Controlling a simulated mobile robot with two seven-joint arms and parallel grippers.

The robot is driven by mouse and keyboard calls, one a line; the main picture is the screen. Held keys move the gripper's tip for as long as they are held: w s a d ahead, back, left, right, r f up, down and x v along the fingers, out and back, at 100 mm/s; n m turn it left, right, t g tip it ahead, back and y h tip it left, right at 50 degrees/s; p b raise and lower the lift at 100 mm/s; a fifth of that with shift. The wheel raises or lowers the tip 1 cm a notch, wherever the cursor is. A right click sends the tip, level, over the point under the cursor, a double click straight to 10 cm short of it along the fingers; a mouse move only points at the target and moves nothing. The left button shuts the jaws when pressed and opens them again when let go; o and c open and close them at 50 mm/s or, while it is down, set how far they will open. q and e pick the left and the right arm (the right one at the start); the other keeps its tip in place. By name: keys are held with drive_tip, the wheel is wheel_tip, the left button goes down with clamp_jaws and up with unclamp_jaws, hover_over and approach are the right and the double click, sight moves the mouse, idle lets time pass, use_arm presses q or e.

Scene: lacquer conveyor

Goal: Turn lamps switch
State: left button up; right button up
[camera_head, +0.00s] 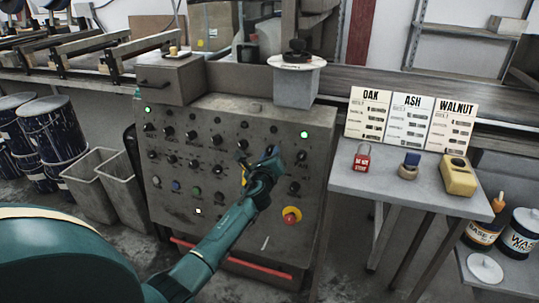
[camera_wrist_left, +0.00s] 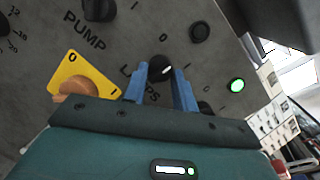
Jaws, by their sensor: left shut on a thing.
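The lamps switch (camera_wrist_left: 160,66) is a round black knob with a white mark on the grey control panel (camera_head: 226,233). In the left wrist view the mark lies on the knob's right side, and a "0" and a "1" are printed around it. The label below is partly covered by my fingers. My left gripper (camera_head: 273,154) is at the panel's upper right half; in the left wrist view its two blue fingers (camera_wrist_left: 159,80) are shut on the knob, one on each side. In the head view the hand hides the knob. My right gripper is not in view.
A yellow-plated switch (camera_wrist_left: 78,80) with an orange knob and the pump knob (camera_wrist_left: 99,9) are close by. A green lamp (camera_head: 304,134) glows at the panel's upper right. A side table (camera_head: 385,185) stands right.

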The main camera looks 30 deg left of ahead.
use_arm(q)
drive_tip(key=n+g+p, duration=0.1)
drive_tip(key=n+p, duration=0.1)
drive_tip(key=n, duration=0.4)
drive_tip(key=shift+r, duration=0.2)
drive_tip(key=shift+n+g, duration=0.3)
drive_tip(key=shift+n, duration=0.3)
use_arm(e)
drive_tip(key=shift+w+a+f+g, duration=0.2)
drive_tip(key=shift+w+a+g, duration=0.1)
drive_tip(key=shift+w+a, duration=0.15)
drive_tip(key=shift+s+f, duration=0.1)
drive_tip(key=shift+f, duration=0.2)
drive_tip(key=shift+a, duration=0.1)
use_arm(q)
drive_tip(key=o, duration=1)
drive_tip(key=shift+c, duration=0.2)
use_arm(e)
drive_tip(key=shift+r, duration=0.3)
use_arm(q)
drive_tip(key=shift+d, duration=0.1)
